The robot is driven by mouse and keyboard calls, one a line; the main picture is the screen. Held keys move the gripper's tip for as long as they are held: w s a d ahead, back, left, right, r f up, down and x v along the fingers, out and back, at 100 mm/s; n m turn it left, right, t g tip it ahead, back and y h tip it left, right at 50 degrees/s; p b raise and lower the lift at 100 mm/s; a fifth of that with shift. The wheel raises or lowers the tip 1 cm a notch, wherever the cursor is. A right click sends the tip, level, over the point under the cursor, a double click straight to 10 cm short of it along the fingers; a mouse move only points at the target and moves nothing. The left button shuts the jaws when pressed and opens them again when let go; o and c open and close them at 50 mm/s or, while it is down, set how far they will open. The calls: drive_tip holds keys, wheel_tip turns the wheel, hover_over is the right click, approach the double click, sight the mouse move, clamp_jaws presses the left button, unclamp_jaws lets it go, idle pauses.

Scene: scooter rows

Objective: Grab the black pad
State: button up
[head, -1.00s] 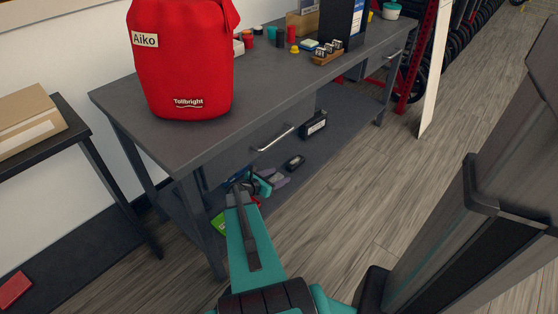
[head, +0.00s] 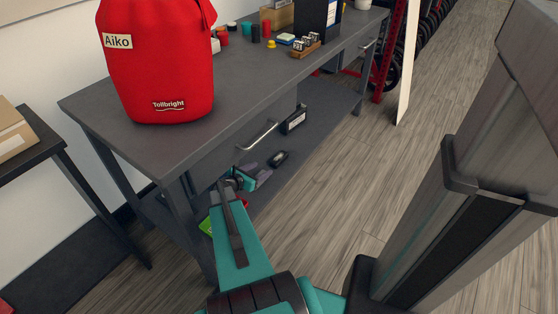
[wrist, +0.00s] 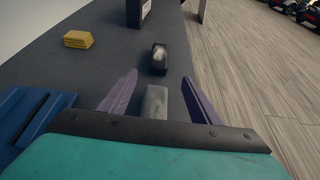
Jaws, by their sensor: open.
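A small black pad (wrist: 159,59) with a pale patch on top lies on the bench's lower shelf, just beyond my fingertips in the wrist view. It also shows in the head view (head: 278,159), just beyond my gripper. A similar grey block (wrist: 156,101) lies nearer, between my two purple fingers. My gripper (wrist: 160,77) is open, with nothing held between the fingers. In the head view my gripper (head: 257,174) reaches in over the lower shelf, partly hidden by my arm.
On the lower shelf (head: 311,134) are a labelled black box (head: 293,120), a yellow block (wrist: 78,39) and a blue item (wrist: 28,115). The grey workbench top (head: 250,84), with a drawer handle (head: 257,135), overhangs it. A red bag (head: 158,66) stands on top.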

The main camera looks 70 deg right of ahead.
drive_tip(key=b, duration=0.1)
approach(275, 161)
drive_tip(key=shift+s+d+f, duration=0.3)
drive_tip(key=shift+d+f, duration=0.5)
drive_tip(key=shift+d, duration=0.15)
drive_tip(key=shift+s+d+f, duration=0.1)
drive_tip(key=shift+s+d, duration=0.1)
drive_tip(key=shift+d, duration=0.3)
drive_tip(key=shift+s+d+f+b, duration=0.1)
drive_tip(key=shift+d+f+b, duration=0.2)
drive_tip(key=shift+d+b, duration=0.3)
drive_tip(key=shift+r+b+x, duration=0.2)
drive_tip(key=shift+b+x, duration=0.6)
drive_tip(key=shift+x, duration=1.15)
drive_tip(key=shift+c, duration=0.4)
drive_tip(key=c, duration=1.1)
